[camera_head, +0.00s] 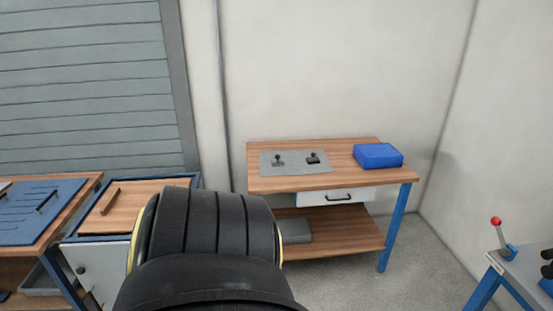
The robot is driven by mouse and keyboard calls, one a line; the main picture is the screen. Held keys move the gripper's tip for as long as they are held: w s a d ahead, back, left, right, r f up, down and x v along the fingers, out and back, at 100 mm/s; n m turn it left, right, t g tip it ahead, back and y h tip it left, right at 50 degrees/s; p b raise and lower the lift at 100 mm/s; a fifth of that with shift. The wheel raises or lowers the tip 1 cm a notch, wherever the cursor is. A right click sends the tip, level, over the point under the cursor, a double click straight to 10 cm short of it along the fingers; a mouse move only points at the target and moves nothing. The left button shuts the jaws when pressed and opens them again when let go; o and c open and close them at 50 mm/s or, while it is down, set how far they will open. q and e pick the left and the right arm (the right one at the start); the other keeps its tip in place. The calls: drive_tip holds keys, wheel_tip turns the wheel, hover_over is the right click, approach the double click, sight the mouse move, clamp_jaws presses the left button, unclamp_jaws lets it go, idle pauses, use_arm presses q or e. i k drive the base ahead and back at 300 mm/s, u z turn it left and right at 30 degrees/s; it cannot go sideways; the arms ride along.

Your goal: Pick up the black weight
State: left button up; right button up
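Two small dark knobbed objects stand apart on a grey mat (295,168) on the wooden workbench at the back. The right one (313,157) looks black and is probably the black weight. The left one (278,160) looks dark grey. Both are too small to make out in detail. A large black ribbed part, apparently one of my arm links, fills the lower middle of the view, well in front of the bench. Neither of my grippers shows.
A blue box (378,155) sits on the right of the wooden workbench (350,180), which has a drawer (340,197) and a lower shelf. Other benches stand left. A grey bench with a red-knobbed lever (496,222) stands at right. Floor (415,260) is clear between.

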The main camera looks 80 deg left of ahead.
sight(313, 160)
drive_tip(key=u, duration=0.85)
drive_tip(key=k, duration=0.35)
drive_tip(key=u, duration=1.4)
drive_tip(key=i, duration=0.5)
drive_tip(key=u, duration=0.05)
